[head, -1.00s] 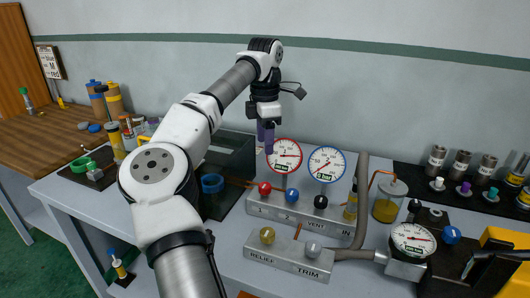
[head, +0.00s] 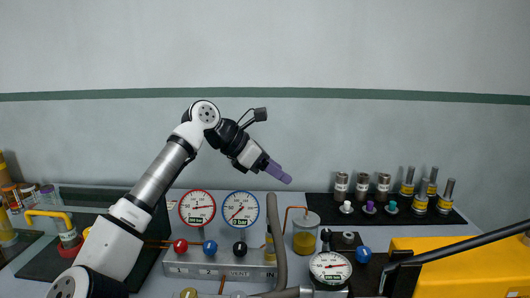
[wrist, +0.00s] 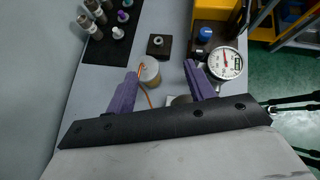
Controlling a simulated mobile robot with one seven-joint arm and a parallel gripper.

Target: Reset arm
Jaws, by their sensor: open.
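My gripper (head: 279,172) is raised in the air above the bench, in front of the wall, with its purple fingers pointing right and slightly down in the head view. In the wrist view my gripper (wrist: 158,82) has its two purple fingers spread wide apart. Nothing is held between them. Below and beyond the fingers lies the grey bench top (wrist: 100,85).
Two round gauges (head: 241,208) stand behind a valve manifold (head: 220,270). A jar (head: 305,237), a third gauge (head: 330,267) and a black mat (head: 325,212) with several fittings are to the right. A yellow case (head: 440,265) stands at the far right. Air above the bench is clear.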

